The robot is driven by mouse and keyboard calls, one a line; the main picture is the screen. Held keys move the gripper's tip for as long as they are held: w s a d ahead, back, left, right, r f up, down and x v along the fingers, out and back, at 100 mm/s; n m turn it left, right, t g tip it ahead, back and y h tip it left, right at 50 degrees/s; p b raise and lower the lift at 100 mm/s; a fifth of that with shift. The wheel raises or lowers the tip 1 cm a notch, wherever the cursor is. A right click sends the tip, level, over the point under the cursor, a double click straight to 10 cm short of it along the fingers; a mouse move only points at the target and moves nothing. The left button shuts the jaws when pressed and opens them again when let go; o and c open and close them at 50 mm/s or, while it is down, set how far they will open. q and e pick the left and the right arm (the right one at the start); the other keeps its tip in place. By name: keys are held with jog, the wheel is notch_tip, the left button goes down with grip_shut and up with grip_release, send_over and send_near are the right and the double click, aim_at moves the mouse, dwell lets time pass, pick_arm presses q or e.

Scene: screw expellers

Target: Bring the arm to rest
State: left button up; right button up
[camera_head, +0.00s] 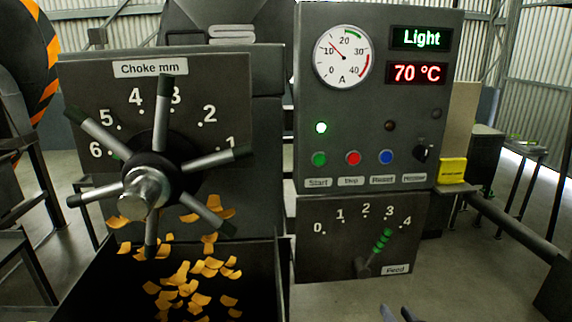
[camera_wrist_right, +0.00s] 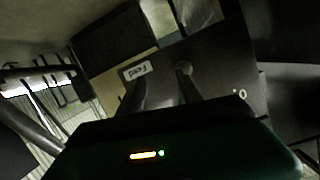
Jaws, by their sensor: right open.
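My right gripper (camera_head: 398,314) shows only as dark fingertips at the bottom edge of the head view, below the feed panel. In the right wrist view its two fingers (camera_wrist_right: 163,85) stand apart, with nothing seen between them. The feed panel (camera_head: 312,262) carries a scale from 0 to 4. Its feed lever (camera_head: 382,242), with a green ribbed grip, leans up and right toward the 3 to 4 end. The fingertips appear apart from the lever. The Feed label (camera_wrist_right: 137,71) also shows in the right wrist view. My left gripper is in neither view.
A spoked choke wheel (camera_head: 147,190) juts out at left, above a dark bin with orange flakes (camera_head: 190,285). The control panel (camera_head: 300,85) has a dial, a lit green lamp, buttons, and displays reading Light and 70 °C. A rail (camera_head: 510,225) runs at right.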

jog(key=s+a+f+n+g, duration=0.1)
jog(key=s+a+f+g, duration=0.25)
jog(key=s, duration=0.35)
jog(key=s+a+f+g, duration=0.3)
jog(key=s+a+g, duration=0.15)
jog(key=s, duration=0.25)
jog(key=s+a+f+n+g, duration=0.1)
jog(key=s+a+f+g, duration=0.25)
jog(key=s, duration=0.45)
notch_tip(320, 180, up, 14)
jog(key=p, duration=1.3)
jog(key=shift+d+f+g, duration=0.25)
jog(key=shift+d+g, duration=0.1)
